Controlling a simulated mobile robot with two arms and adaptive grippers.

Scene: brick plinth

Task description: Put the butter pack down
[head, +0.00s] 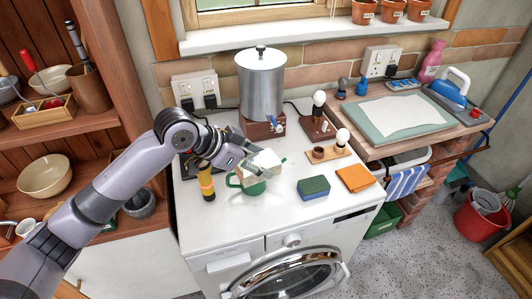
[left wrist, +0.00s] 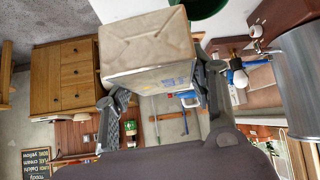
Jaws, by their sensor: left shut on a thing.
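The butter pack (head: 268,158) is a pale, whitish block, held up over the white top of a washing machine (head: 270,224). My left gripper (head: 254,166) is shut on it. In the left wrist view the pack (left wrist: 148,45) shows its creased, folded end between the two fingers (left wrist: 165,95). In the head view a green mug (head: 252,186) stands just below and in front of the pack. The gripper hides part of the pack, and I cannot tell the exact gap between pack and mug. My right gripper is not in view.
A steel urn (head: 261,85) with a tap stands behind on a brick plinth (head: 257,128). A green-and-blue sponge (head: 313,187) and an orange cloth (head: 355,178) lie to the right. The front strip of the white top is clear.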

